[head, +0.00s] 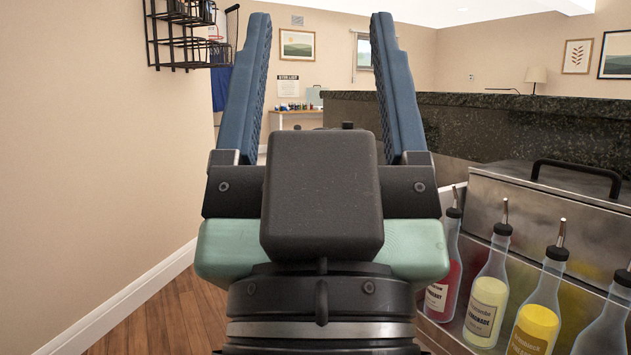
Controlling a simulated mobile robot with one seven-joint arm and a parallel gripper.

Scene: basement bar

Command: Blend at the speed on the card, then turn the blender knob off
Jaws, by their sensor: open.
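I cannot make out a blender, a knob or a speed card in this view. My gripper's body and wrist hide the lower middle of the scene.
A steel unit (560,212) with a black-handled lid stands close at right. Several pour-spout bottles, one with red liquid (440,275), stand in its front rack. Behind is a dark stone counter (470,120). A wire rack (185,35) hangs on the left wall. Wood floor (165,312) is clear at left.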

